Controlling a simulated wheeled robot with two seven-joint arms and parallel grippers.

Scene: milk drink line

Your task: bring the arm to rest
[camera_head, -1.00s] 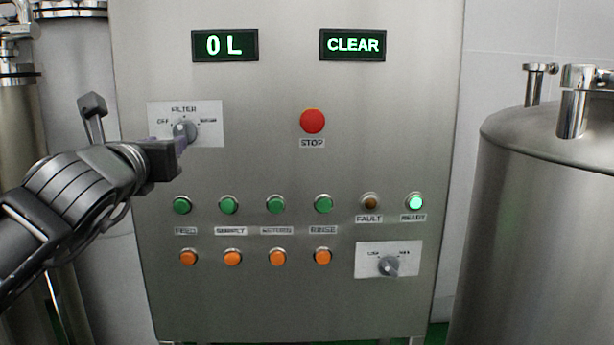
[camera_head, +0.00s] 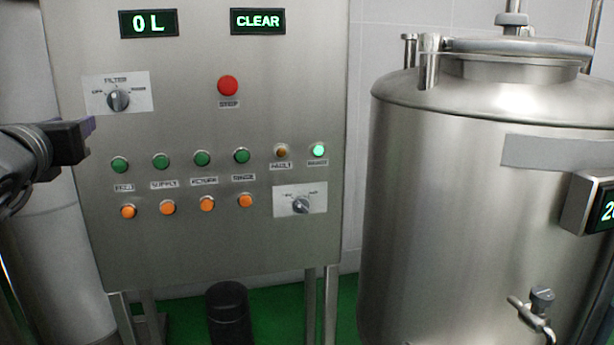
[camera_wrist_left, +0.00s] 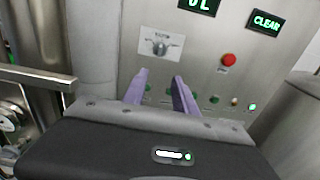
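My left gripper (camera_head: 88,126) comes in from the left edge of the head view, in front of the panel's left edge and apart from the filter knob. In the left wrist view its two purple fingers (camera_wrist_left: 160,92) stand apart with nothing between them. The steel control panel (camera_head: 215,255) fills the left and middle of the head view. Its filter knob (camera_head: 118,100) is a grey dial with its pointer near vertical; it also shows in the left wrist view (camera_wrist_left: 159,47). My right gripper is not in view.
A large steel tank (camera_head: 450,200) with a tap (camera_head: 535,312) stands at the right. The panel has a red stop button (camera_head: 228,86), green and orange buttons and a lower selector knob (camera_head: 301,205). A dark cylinder (camera_head: 229,312) stands beneath it on green floor.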

